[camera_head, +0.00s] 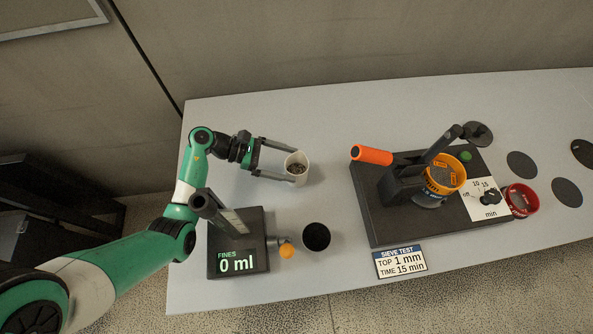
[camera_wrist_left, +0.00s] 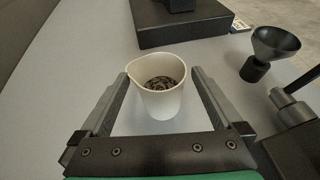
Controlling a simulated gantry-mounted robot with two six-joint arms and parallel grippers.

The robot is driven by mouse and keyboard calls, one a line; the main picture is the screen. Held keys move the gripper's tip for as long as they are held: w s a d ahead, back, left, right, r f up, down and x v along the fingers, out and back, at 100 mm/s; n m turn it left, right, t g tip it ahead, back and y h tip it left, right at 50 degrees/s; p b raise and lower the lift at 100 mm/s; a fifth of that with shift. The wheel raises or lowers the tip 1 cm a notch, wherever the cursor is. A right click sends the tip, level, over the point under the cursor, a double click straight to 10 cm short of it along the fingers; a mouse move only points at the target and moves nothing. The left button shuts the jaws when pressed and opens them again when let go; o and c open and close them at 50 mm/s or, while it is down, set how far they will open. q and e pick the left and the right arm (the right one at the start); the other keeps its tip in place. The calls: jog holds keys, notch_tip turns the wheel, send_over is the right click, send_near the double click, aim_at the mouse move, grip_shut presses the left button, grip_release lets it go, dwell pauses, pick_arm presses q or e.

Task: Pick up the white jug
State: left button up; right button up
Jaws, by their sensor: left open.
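The white jug (camera_head: 297,168) stands upright on the grey table, with dark grainy material inside. In the left wrist view the jug (camera_wrist_left: 160,100) sits between the two fingertips, its spout toward the upper left. My left gripper (camera_head: 280,162) is open, with its fingers reaching around the jug from the left in the head view. In the left wrist view a narrow gap shows between the gripper's fingers (camera_wrist_left: 158,90) and the jug's sides; whether either finger touches it is hard to tell. My right gripper is not in view.
A dark sieve machine (camera_head: 365,215) with an orange handle and orange sieve stands right of the jug. A red sieve ring (camera_head: 521,200) and dark discs lie farther right.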

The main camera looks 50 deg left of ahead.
pick_arm(q)
jog(key=x, duration=0.3)
jog(key=shift+w+d+f, duration=0.1)
jog(key=shift+d, duration=0.05)
jog(key=c, duration=1.4)
notch_tip(320, 180, up, 10)
jog(key=p, duration=0.3)
jog(key=shift+c, duration=0.3)
